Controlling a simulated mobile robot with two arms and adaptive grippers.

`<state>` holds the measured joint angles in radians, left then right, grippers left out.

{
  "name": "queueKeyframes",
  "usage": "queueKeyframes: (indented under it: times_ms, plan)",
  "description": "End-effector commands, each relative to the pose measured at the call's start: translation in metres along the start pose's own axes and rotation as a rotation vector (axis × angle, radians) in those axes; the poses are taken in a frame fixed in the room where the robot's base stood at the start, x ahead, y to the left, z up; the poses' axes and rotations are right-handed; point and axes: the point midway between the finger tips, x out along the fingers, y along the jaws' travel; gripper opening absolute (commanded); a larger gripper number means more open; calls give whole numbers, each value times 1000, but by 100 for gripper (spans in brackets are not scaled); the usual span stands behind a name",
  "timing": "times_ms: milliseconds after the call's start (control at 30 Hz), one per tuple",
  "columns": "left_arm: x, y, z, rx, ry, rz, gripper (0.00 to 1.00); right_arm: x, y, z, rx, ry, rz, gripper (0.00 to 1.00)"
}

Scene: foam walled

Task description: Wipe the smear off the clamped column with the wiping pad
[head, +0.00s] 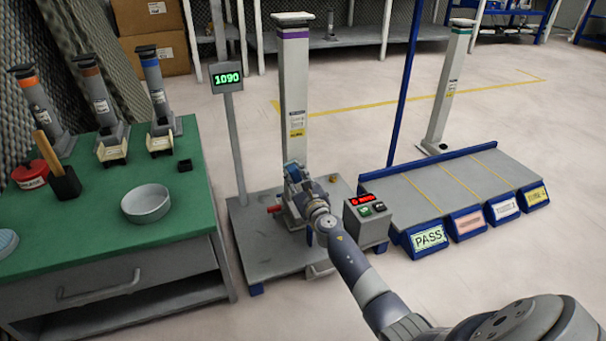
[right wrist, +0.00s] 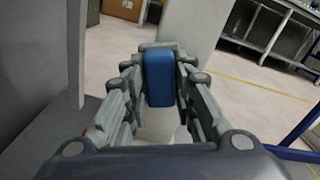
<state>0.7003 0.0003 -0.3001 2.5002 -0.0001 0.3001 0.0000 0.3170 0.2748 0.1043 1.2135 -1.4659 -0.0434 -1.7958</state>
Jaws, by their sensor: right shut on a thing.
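The clamped column (head: 294,95) is a pale grey upright post with a purple band near its top, standing on a grey platform (head: 265,262). My right gripper (head: 293,172) is at the column's lower part, in front of it, and hides some of it. In the right wrist view, the gripper (right wrist: 160,85) is shut on the blue wiping pad (right wrist: 159,80). The pale column (right wrist: 187,32) shows behind the pad there; I cannot tell whether they touch. I cannot make out the smear. My left gripper is not in view.
A display post (head: 227,80) reading 1090 stands just left of the column. A control box (head: 366,222) is close on the right. A red handle (head: 274,209) sticks out by the column's foot. A green bench (head: 110,240) is at left, a sorting rack (head: 430,190) at right.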

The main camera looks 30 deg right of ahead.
Motion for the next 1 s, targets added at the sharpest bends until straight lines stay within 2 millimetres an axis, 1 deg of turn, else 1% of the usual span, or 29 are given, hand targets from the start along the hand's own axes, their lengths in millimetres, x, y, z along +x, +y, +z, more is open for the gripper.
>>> queueKeyframes:
  times_ms: [333,800,1000]
  plan:
    - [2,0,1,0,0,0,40,-3,1,0,-1,1,0,0]
    - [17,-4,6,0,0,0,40,-49,0,1,-1,2,-1,0]
    - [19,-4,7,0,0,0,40,-60,1,0,-1,0,0,0]
